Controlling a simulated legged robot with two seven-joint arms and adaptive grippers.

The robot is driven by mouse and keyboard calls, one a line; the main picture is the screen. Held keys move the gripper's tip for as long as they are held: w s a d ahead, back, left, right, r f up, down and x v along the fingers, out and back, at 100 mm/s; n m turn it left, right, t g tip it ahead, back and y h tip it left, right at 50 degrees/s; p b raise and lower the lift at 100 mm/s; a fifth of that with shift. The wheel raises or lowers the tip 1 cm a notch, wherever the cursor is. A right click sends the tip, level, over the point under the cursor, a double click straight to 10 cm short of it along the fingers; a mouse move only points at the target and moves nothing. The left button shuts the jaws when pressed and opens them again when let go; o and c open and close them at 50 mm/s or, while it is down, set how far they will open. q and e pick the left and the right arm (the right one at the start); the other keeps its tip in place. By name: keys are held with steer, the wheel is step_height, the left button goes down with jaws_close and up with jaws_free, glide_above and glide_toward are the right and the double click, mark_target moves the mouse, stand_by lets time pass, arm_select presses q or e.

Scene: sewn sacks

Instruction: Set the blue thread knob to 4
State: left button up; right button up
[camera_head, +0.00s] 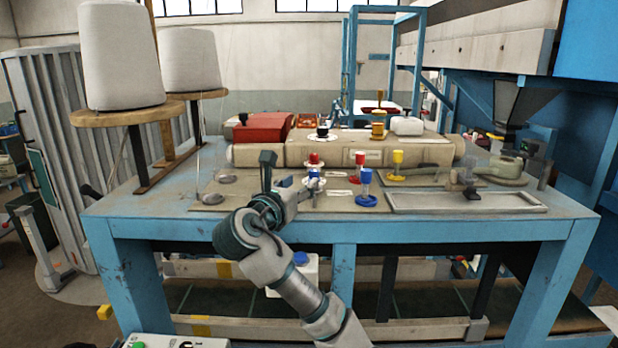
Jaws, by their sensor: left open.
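A small blue knob (314,174) stands on a pale round dial on the worktable's machine bed, near the middle. Its dial numbers are too small to read, so its setting cannot be told. A taller blue post with a blue base (366,183) stands to its right. My left gripper (283,170) is open, just left of the blue knob. Part of the gripper overlaps the area by the knob and its dial; whether they touch cannot be told. My right gripper is not in view.
A red knob (314,159) sits just behind the blue one. A red post (360,160) and a yellow post (397,160) stand to the right. Two large white thread cones (120,55) rise at the left. A flat framed panel (466,202) lies at the right of the blue worktable (190,229).

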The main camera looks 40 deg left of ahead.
arm_select(q)
steer(key=v, duration=0.4)
steer(key=shift+s+d, duration=0.1)
steer(key=shift+s, duration=0.15)
steer(key=shift+f, duration=0.1)
